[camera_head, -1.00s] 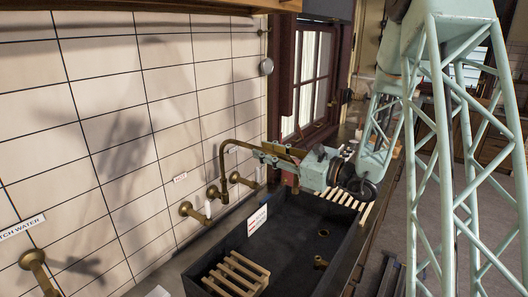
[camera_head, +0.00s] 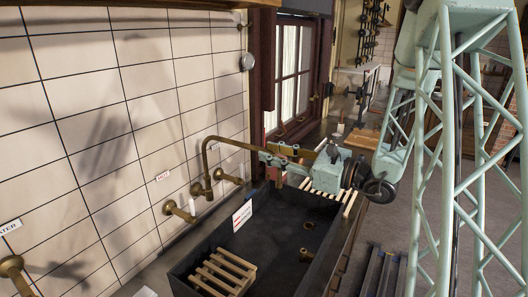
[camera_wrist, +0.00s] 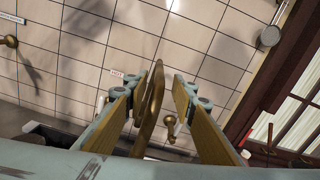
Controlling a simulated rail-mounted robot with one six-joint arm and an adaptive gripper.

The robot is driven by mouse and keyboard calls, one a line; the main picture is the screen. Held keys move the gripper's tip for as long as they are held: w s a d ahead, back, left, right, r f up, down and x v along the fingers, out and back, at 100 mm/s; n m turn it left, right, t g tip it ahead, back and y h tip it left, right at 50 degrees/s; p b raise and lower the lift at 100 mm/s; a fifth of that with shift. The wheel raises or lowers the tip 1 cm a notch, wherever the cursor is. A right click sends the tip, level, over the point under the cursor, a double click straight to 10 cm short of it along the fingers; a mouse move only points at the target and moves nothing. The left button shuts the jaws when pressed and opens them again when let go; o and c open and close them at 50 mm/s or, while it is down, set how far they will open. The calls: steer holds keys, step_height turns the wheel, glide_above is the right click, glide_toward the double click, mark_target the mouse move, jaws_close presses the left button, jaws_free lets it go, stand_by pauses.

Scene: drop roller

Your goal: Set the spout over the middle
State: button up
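A brass swan-neck spout (camera_head: 228,141) rises from the wall taps and reaches right over the dark sink (camera_head: 262,245). My gripper (camera_head: 268,158) is at the spout's outer stretch, above the far part of the sink. In the wrist view the spout (camera_wrist: 150,108) runs between the two fingers of my gripper (camera_wrist: 147,97). It lies close to the left finger, with a gap to the right finger. Whether it touches the left finger cannot be told. The spout's outlet end is hard to make out behind the gripper.
Brass taps (camera_head: 180,210) stick out of the tiled wall. A slatted wooden rack (camera_head: 222,272) lies in the sink's near end, another (camera_head: 328,192) at the far end. A window (camera_head: 288,75) stands behind.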

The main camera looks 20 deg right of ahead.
steer(key=shift+v, duration=1.2)
